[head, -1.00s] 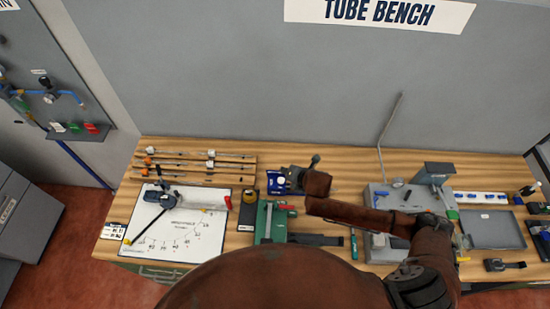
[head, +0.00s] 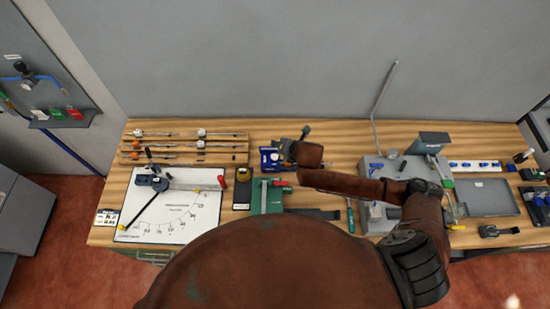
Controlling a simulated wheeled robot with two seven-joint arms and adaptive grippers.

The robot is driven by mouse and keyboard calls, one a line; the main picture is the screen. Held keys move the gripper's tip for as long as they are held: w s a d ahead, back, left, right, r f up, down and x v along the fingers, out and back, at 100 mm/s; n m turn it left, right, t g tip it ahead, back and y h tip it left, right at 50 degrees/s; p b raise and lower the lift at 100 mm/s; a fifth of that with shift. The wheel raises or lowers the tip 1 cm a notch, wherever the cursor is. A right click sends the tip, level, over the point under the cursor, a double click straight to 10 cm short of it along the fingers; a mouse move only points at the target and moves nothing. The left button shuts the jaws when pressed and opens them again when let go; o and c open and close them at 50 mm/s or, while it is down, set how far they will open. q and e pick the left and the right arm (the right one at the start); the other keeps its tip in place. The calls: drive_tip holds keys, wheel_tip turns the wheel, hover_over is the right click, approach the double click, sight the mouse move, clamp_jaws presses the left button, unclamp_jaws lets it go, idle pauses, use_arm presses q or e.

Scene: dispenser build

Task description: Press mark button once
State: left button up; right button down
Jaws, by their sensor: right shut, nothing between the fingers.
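I cannot make out a mark button; no label or cap for it can be read. My right gripper (head: 288,151) is shut and empty, beyond the brown wrist over the back middle of the bench. It is just right of a small blue unit (head: 268,158) and partly covers that area. Whether it touches anything cannot be told. My left gripper is not in view.
A white scale board (head: 190,215) with a blue pivoted tool lies at left, below wooden racks of rods (head: 185,148). A grey machine (head: 385,168) and grey tray (head: 487,198) are at right. My brown body hides the front middle edge of the wooden bench.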

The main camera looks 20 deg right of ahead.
drive_tip(key=b, duration=0.3)
hover_over(274, 155)
drive_tip(key=s, duration=0.1)
drive_tip(key=f, duration=0.4)
drive_tip(key=shift+s+d+f, duration=0.1)
drive_tip(key=shift+d+f, duration=0.05)
drive_tip(key=shift+d, duration=0.05)
drive_tip(key=shift+f+b, duration=0.65)
drive_tip(key=shift+f, duration=0.45)
drive_tip(key=shift+f, duration=0.1)
drive_tip(key=shift+f, duration=0.35)
drive_tip(key=shift+s+f, duration=0.1)
drive_tip(key=shift+f, duration=0.65)
idle(0.7)
drive_tip(key=shift+r+p, duration=1.05)
drive_tip(key=shift+r, duration=0.1)
